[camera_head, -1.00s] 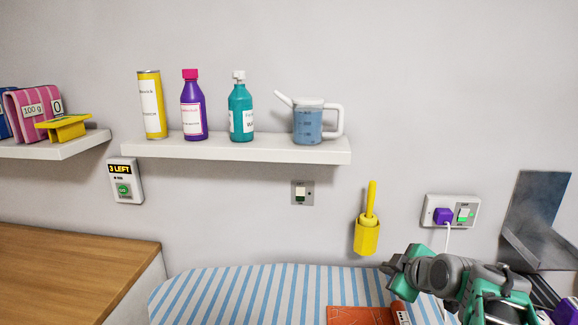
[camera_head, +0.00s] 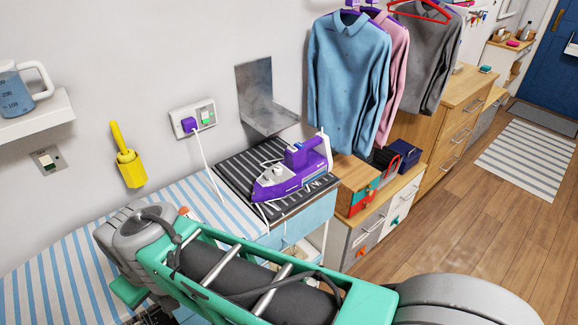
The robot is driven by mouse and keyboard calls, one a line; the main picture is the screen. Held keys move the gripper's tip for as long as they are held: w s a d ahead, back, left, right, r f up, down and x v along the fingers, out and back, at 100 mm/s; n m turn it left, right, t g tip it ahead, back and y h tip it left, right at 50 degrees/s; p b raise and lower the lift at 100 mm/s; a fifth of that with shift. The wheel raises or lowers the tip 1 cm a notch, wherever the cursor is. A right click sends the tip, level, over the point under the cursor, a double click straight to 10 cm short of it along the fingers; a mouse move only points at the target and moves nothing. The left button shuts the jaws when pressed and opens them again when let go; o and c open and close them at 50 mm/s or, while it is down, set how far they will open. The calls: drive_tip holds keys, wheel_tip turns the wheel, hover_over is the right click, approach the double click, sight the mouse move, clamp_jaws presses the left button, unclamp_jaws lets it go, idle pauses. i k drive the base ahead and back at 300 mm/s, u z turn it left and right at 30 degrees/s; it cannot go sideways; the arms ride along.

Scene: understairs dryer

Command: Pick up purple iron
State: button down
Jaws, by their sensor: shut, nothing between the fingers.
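The purple iron (camera_head: 290,178) has a purple body and handle with white and grey parts. It rests on a dark ribbed pad (camera_head: 236,170) at the right end of the striped ironing surface. A white cord (camera_head: 203,158) hangs from a purple plug (camera_head: 188,125) in the wall socket and runs down toward the iron. My arm crosses the foreground, below and to the left of the iron and apart from it in the picture.
A metal bracket (camera_head: 262,100) is on the wall just behind the iron. Shirts (camera_head: 348,85) hang to its right. A yellow brush holder (camera_head: 130,170) is on the wall at left. A drawer unit (camera_head: 375,225) stands right of the iron.

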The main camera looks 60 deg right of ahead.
sight(309, 164)
drive_tip(key=k, duration=1)
drive_tip(key=z, duration=0.8)
drive_tip(key=i, duration=0.85)
drive_tip(key=z, duration=0.8)
